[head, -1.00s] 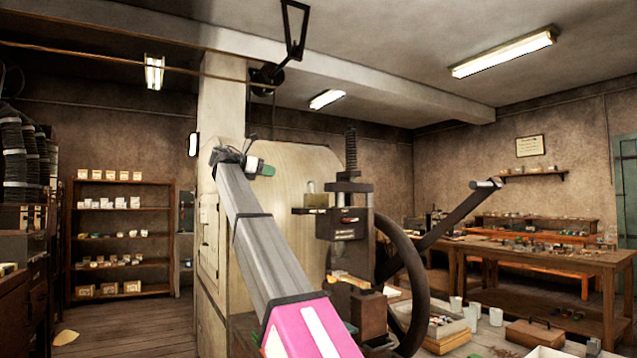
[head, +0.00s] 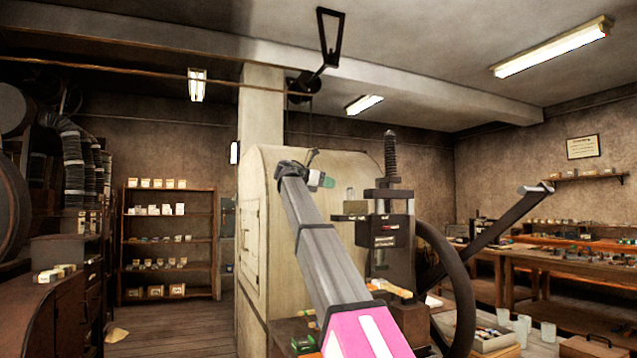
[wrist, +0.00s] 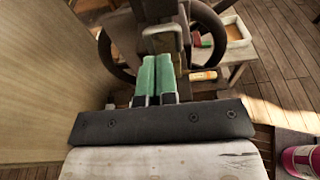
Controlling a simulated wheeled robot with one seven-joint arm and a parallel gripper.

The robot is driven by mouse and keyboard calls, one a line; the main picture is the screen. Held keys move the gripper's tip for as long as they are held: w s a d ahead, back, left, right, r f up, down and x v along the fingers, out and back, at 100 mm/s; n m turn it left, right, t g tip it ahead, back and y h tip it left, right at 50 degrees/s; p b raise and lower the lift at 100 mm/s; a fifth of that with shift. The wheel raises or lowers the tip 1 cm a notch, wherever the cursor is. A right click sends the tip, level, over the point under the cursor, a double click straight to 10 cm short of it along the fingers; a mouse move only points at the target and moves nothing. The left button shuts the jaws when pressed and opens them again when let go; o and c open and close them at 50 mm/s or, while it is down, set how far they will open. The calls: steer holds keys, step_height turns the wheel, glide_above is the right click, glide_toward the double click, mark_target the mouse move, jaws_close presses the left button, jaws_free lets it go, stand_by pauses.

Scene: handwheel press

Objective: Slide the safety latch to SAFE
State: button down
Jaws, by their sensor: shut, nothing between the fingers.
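The handwheel press (head: 388,262) stands right of my arm in the head view. A dark block (head: 390,230) with small red and pale labels sits on its front. A ledge sticks out left from it, with a small pale upright piece (head: 350,194) above; I cannot tell whether this is the safety latch, and the label is too small to read. My gripper (head: 326,180), with green fingers, is left of the pale piece with a visible gap in the picture. In the wrist view the fingers (wrist: 156,76) are together and empty, pointing toward the press.
The dark handwheel (head: 462,290) curves at the press's right. A large pale cabinet (head: 275,235) stands close behind my arm. A bench with cups (head: 523,327) lies at the right. Shelves (head: 168,240) stand at the far left.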

steer(key=shift+x, duration=3)
steer(key=shift+r+x, duration=0.2)
steer(key=shift+x, duration=0.8)
steer(key=shift+r+x, duration=0.2)
steer(key=shift+x, duration=0.8)
steer(key=shift+d, duration=0.1)
steer(key=shift+r, duration=0.1)
